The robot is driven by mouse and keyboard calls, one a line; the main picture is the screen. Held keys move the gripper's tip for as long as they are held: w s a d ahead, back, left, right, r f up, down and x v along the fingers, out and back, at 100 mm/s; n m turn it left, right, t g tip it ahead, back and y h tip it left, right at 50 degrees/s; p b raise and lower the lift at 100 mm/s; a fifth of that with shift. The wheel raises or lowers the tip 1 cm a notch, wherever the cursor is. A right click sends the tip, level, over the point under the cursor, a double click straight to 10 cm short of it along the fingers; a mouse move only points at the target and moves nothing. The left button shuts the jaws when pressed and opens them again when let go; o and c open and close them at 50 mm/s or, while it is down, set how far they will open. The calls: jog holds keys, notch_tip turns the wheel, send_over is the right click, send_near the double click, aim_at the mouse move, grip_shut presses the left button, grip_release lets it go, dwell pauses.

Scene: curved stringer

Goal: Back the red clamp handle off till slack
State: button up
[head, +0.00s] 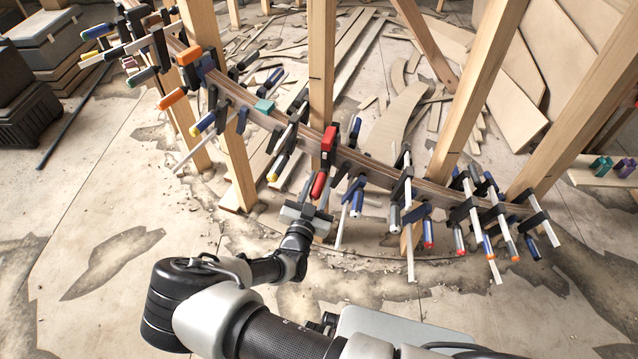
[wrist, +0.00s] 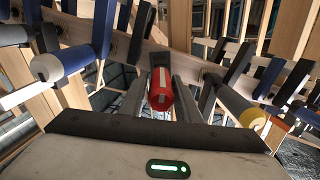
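The red clamp handle (head: 318,185) hangs from a bar clamp on the curved laminated strip, below that clamp's red upper part (head: 329,138). In the wrist view the handle (wrist: 160,90) points at the camera, with a pale mark on its side. My gripper (head: 311,193) is at the handle from the near side. Its two dark fingers (wrist: 161,85) lie left and right of the handle, with what look like narrow gaps. The gripper looks open around the handle; contact at the far part of the fingers is hidden. The clamp's jaws are mostly hidden in the wrist view.
The curved strip (head: 378,172) runs between wooden posts and carries several other clamps. Floor toward me is mostly clear; offcuts lie behind the strip.

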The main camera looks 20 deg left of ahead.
jog(key=shift+o, duration=0.8)
jog(key=s+p, duration=0.2)
jog(key=s, duration=1.5)
jog(key=shift+s, duration=0.2)
jog(key=shift+d, duration=0.1)
